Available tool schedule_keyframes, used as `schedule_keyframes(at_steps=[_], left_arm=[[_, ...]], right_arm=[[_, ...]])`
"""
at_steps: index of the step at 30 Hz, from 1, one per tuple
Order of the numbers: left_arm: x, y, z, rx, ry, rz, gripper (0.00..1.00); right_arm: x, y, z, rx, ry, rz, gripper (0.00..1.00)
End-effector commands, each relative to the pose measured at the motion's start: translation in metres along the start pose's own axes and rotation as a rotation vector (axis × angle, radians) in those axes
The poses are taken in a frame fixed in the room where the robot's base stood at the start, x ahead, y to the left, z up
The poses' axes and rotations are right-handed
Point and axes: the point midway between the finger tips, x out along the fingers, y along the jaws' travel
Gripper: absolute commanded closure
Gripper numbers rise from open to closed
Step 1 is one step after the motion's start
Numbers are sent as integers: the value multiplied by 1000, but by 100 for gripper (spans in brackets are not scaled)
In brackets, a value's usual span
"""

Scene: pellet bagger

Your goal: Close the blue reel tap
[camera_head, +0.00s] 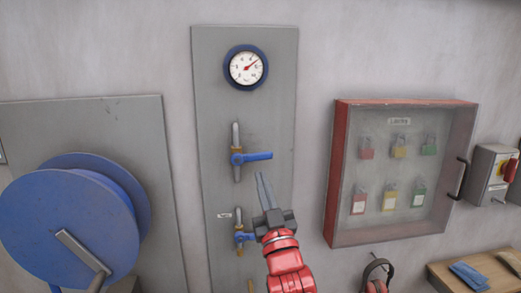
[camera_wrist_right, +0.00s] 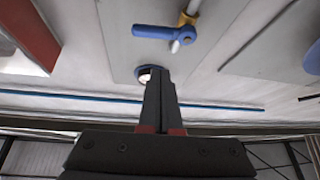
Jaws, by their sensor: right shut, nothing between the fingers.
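Two taps with blue levers sit on the grey wall panel. The upper tap (camera_head: 252,157) has its lever lying sideways to the right, across its upright pipe. The lower tap (camera_head: 244,237) also has its lever toward the right, partly hidden by my right gripper. I cannot tell from the small label which is the reel tap. My right gripper (camera_head: 264,188) is shut and empty, its tips just below the upper lever and apart from it as far as I see. In the right wrist view, the shut fingers (camera_wrist_right: 160,80) point toward a blue tap lever (camera_wrist_right: 160,32). My left gripper is not in view.
A blue hose reel (camera_head: 65,230) stands out at the left. A round gauge (camera_head: 246,67) is above the taps. A red-framed padlock cabinet (camera_head: 333,175) projects from the wall at the right, with a red-handled switch box (camera_head: 490,170) beyond it.

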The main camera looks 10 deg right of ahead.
Motion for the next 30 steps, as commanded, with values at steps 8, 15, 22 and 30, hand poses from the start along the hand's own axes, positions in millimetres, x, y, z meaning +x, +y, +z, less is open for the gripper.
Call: schedule_keyframes(at_steps=[8, 15, 22, 30], left_arm=[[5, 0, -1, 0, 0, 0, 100], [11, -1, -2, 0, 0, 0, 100], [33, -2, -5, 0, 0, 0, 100], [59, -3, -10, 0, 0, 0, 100]], right_arm=[[17, 11, -42, 18, -196, 53, 100], [24, 14, -45, 24, -239, 63, 100], [64, 16, -37, 24, -242, 63, 100], [116, 20, -26, 24, -239, 62, 100]])
